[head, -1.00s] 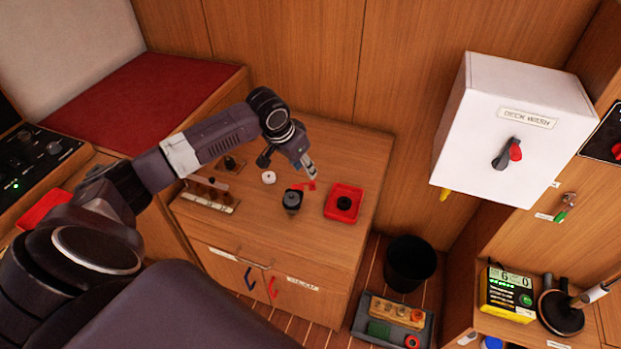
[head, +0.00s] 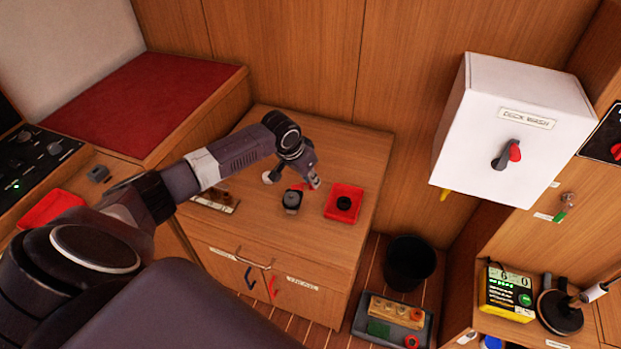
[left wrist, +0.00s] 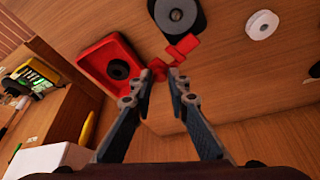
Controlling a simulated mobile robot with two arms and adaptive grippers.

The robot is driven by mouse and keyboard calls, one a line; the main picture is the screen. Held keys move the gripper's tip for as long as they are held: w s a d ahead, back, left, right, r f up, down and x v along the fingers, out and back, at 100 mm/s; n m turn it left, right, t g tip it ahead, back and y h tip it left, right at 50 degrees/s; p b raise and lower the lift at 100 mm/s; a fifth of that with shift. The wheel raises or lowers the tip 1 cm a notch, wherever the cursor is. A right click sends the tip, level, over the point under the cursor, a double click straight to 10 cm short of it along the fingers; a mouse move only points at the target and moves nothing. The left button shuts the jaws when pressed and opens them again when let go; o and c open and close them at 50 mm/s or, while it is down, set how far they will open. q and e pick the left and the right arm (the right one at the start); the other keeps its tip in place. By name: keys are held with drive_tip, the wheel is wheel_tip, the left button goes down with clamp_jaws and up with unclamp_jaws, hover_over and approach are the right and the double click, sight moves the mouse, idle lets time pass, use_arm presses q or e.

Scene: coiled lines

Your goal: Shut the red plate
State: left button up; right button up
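A small flat red piece (head: 300,186) lies on the wooden counter between a dark round-topped object (head: 292,200) and a square red tray (head: 344,204). In the left wrist view it shows as several joined red bits (left wrist: 183,46), partly covered by my fingertips. I cannot tell whether this piece or the tray is the red plate. The tray (left wrist: 94,58) holds a black ring (left wrist: 118,69). My left gripper (head: 315,184) is low over the counter by the red piece. Its fingers (left wrist: 160,76) are apart with nothing held; contact cannot be told. My right gripper is out of view.
A white roll (left wrist: 262,25) lies on the counter. A white box (head: 510,130) with a red-and-black knob juts from the wall at right. A black bin (head: 408,263) and a grey tray (head: 362,327) stand on the floor. The counter's back right is clear.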

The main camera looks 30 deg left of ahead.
use_arm(q)
clamp_jaws()
drive_tip(key=shift+s+d+m+h+p, duration=0.15)
drive_tip(key=shift+s+m+h+p, duration=0.3)
drive_tip(key=shift+m, duration=0.45)
drive_tip(key=s+m+g+h+b, duration=0.1)
drive_tip(key=m, duration=0.3)
drive_tip(key=s+m+g+h+b, duration=0.1)
drive_tip(key=s+m+b, duration=0.1)
drive_tip(key=m, duration=0.2)
drive_tip(key=s+a+m+g+h+b, duration=0.1)
drive_tip(key=m+b, duration=0.1)
drive_tip(key=m, duration=0.2)
drive_tip(key=shift+s+f+m+g, duration=0.15)
drive_tip(key=shift+s+m+g, duration=0.15)
drive_tip(key=shift+g, duration=0.1)
drive_tip(key=m+b, duration=0.1)
drive_tip(key=m, duration=0.1)
drive_tip(key=s+a+m+g+b, duration=0.1)
drive_tip(key=m, duration=0.1)
drive_tip(key=shift+a+g+b, duration=0.15)
drive_tip(key=shift+g+b, duration=0.15)
drive_tip(key=shift+b, duration=0.1)
drive_tip(key=shift+s+a+m+g+b, duration=0.25)
drive_tip(key=shift+a+m+g+b, duration=0.25)
drive_tip(key=shift+m, duration=0.5)
drive_tip(key=shift+s+m, duration=0.1)
drive_tip(key=shift+m, duration=0.2)
